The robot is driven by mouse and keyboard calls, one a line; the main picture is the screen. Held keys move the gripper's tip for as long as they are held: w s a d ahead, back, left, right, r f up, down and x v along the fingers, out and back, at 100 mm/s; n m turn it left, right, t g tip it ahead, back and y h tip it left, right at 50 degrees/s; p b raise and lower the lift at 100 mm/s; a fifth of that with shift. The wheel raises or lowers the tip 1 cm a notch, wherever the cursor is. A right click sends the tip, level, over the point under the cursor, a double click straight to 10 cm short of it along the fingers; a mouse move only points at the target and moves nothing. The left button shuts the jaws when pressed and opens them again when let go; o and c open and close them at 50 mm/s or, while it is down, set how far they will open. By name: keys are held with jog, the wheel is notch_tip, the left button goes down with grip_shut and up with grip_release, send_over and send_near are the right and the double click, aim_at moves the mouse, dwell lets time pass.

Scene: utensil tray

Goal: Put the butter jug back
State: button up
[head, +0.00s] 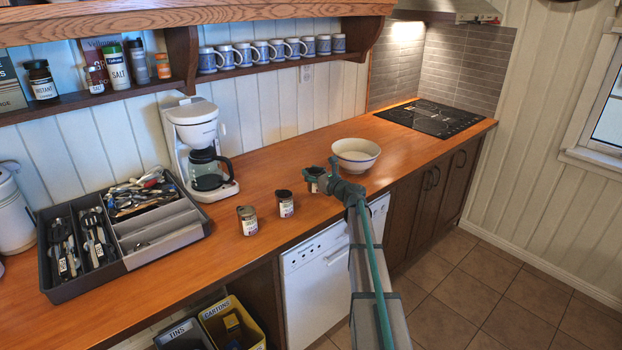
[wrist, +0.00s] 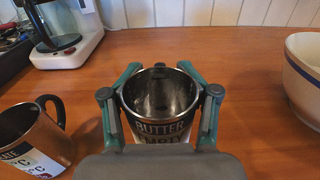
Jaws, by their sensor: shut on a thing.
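The butter jug (wrist: 160,127) is a dark metal cup with a pale label reading "BUTTER EMPTY". It is upright between the fingers of my gripper (wrist: 160,104) in the wrist view, and its inside looks empty. My gripper is shut on its sides. In the head view the jug (head: 312,176) is partly hidden by my gripper (head: 319,181), over the counter in front of the white bowl. I cannot tell whether its base touches the counter.
Two similar labelled jugs, one nearer (head: 247,221) and one beside my gripper (head: 285,204), stand on the wooden counter (head: 290,240). A white bowl (head: 356,155) is behind my gripper. A coffee maker (head: 198,140) and utensil tray (head: 165,246) stand left. Blue-white mugs line the shelf (head: 260,68).

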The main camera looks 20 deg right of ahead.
jog(key=shift+f+p, duration=0.45)
jog(key=shift+f, duration=1.05)
jog(key=shift+f, duration=0.2)
jog(key=o, duration=1.6)
jog(key=shift+r, duration=0.1)
jog(key=shift+r, duration=0.15)
jog(key=b+v, duration=0.2)
jog(key=v, duration=0.9)
jog(key=shift+s+b, duration=0.15)
jog(key=shift+b, duration=0.2)
jog(key=shift+s+d, duration=0.15)
jog(key=shift+s, duration=0.2)
